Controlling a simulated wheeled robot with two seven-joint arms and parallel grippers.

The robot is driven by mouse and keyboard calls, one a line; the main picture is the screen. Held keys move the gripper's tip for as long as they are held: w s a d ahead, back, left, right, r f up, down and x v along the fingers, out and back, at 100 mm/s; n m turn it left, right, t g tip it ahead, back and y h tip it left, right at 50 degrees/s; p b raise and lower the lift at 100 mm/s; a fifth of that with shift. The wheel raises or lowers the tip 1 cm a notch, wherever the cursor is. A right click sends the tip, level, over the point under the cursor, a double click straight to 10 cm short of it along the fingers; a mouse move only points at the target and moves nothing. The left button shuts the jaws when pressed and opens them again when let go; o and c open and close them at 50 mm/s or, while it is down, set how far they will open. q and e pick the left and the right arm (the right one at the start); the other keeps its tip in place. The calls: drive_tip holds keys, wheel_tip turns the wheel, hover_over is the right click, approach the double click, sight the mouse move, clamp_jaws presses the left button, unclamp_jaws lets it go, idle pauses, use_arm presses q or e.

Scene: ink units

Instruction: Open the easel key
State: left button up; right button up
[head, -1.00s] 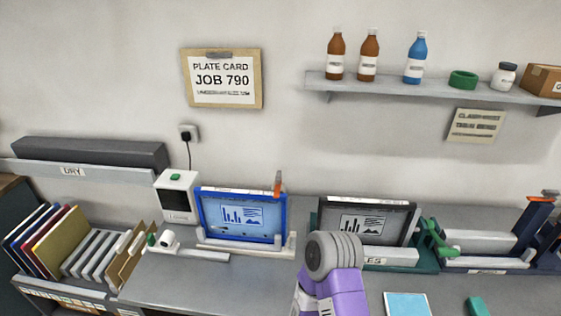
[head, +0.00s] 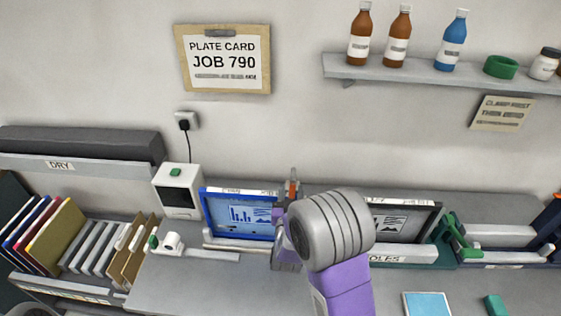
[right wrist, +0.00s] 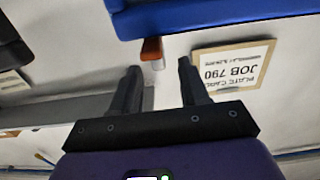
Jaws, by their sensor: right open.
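The easel key (head: 293,188) is a small upright orange lever at the right end of the blue-framed screen (head: 240,236) on its easel. In the right wrist view the key (right wrist: 152,52) shows orange-brown beside the blue frame (right wrist: 215,17). My right gripper (head: 286,203) is at the key, partly hidden behind my grey wrist. In the right wrist view its two fingers (right wrist: 158,66) are open and empty, with the key just ahead of the gap between the tips. Contact cannot be made out. My left gripper is not in view.
A second, dark-framed screen (head: 405,222) stands right of my arm. A white box (head: 177,190) stands left of the easel. A folder rack (head: 95,245) is at far left. A pale blue pad (head: 427,304) lies in front. The front middle counter is clear.

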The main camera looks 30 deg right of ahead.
sight(294, 168)
drive_tip(key=shift+w+d+r, duration=0.1)
drive_tip(key=shift+r, duration=0.15)
drive_tip(key=shift+w+d+r, duration=0.1)
drive_tip(key=shift+d+r, duration=0.05)
drive_tip(key=shift+p+x, duration=0.75)
drive_tip(key=shift+x, duration=2.5)
clamp_jaws()
